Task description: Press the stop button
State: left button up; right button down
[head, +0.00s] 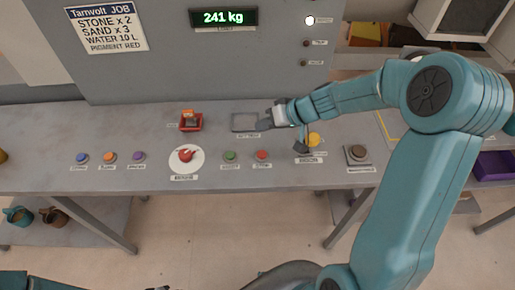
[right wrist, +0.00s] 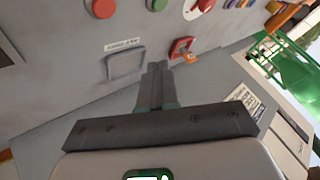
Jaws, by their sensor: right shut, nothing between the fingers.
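A red button (head: 262,155) sits on the grey console, right of a green button (head: 231,155); the label under it is too small to read. The red button (right wrist: 103,8) is also at the top of the right wrist view, beside the green one (right wrist: 157,4). My right gripper (head: 268,118) is above the console by the square frame, behind the red button and apart from it. Its fingers (right wrist: 157,68) are together and empty in the right wrist view. My left gripper is not in view.
A red lever on a white dial (head: 186,160) is left of the green button. A square frame (head: 243,122), yellow knob (head: 314,139) and dark button (head: 357,153) are nearby. The display (head: 223,18) reads 241 kg.

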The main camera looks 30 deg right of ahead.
jog(key=b, duration=0.6)
send_over(265, 154)
notch_tip(265, 154, down, 8)
jog(key=shift+w+d+f, duration=0.1)
jog(key=shift+f, duration=0.2)
jog(key=shift+f+b, duration=0.1)
jog(key=shift+b, duration=0.2)
